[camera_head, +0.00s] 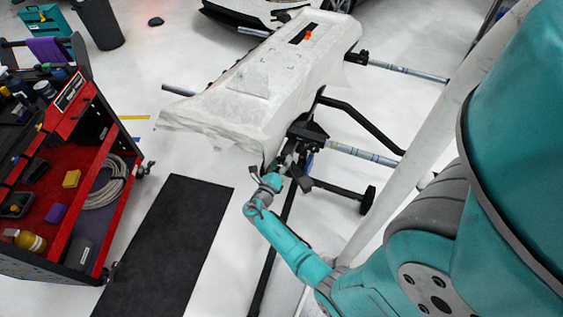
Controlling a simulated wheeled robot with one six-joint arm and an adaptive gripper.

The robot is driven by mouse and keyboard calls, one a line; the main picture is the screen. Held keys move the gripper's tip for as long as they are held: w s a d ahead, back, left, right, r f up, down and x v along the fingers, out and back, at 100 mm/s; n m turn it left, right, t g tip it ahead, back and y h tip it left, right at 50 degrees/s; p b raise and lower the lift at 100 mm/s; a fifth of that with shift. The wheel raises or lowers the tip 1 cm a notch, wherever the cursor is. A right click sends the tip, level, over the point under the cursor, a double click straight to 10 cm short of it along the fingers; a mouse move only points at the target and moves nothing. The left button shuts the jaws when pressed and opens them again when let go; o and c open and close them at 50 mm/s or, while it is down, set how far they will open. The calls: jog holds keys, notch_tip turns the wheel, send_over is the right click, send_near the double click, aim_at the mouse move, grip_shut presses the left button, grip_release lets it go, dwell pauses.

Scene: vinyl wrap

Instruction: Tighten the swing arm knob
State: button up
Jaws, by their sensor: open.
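A car bumper under a pale wrap film (270,80) lies across a black stand. At its near end a dark bracket with a jointed mechanism (308,132) sits on the stand. The swing arm knob cannot be picked out; it is too small or hidden by my gripper. My gripper (284,163) is at the end of my teal arm, right by this mechanism at the bumper's near edge. The fingers are small and dark against the bracket. They appear open, and contact with the mechanism cannot be told.
A red tool cart (72,195) with bottles and coiled hose stands at left. A black mat (165,250) lies on the white floor. Stand legs with a caster (367,200) and striped film rolls (365,153) extend right. A dark bin (98,24) stands at the back.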

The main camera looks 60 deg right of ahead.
jog(key=shift+d, duration=0.15)
jog(key=c, duration=1.2)
jog(key=shift+o, duration=0.2)
jog(key=shift+m, duration=0.3)
jog(key=m, duration=1.3)
jog(key=shift+s, duration=0.1)
jog(key=o, duration=1.2)
jog(key=shift+c, duration=0.2)
